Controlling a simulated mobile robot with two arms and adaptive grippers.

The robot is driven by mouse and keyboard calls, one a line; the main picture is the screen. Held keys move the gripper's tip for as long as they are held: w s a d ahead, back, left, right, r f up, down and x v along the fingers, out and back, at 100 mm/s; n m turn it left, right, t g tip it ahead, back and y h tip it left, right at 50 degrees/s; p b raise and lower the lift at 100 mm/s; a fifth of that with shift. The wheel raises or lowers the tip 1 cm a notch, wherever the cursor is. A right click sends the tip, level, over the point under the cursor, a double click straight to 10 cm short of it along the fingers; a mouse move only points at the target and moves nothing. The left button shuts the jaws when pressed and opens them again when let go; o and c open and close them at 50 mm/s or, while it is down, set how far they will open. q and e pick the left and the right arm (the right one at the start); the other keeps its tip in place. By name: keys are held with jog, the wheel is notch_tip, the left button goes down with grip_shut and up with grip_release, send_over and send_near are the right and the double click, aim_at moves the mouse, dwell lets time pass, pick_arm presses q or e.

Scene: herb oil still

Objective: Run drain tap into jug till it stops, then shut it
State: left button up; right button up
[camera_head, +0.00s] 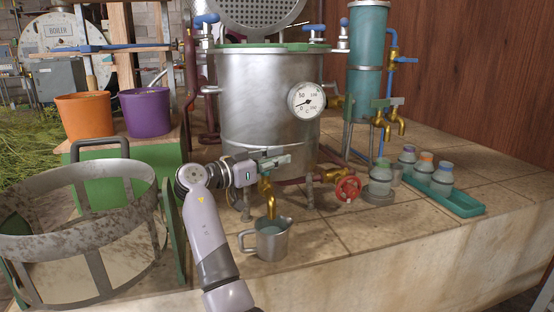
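The steel still pot (262,100) stands on the tiled counter. Its brass drain tap (267,188) sticks out low at the front, spout down over the jug. A metal jug (271,241), handle to the left, stands upright under the spout; grey-blue liquid seems to show inside. I cannot make out a running stream.
A red valve wheel (348,189) sits right of the tap. Several small bottles stand farther right, some in a green tray (458,203). A large metal basket (84,222) is at left, below orange (84,115) and purple (146,111) buckets. The counter's front right is clear.

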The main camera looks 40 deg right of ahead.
jog(key=shift+o, duration=1.2)
notch_tip(320, 180, up, 10)
jog(key=shift+o, duration=0.5)
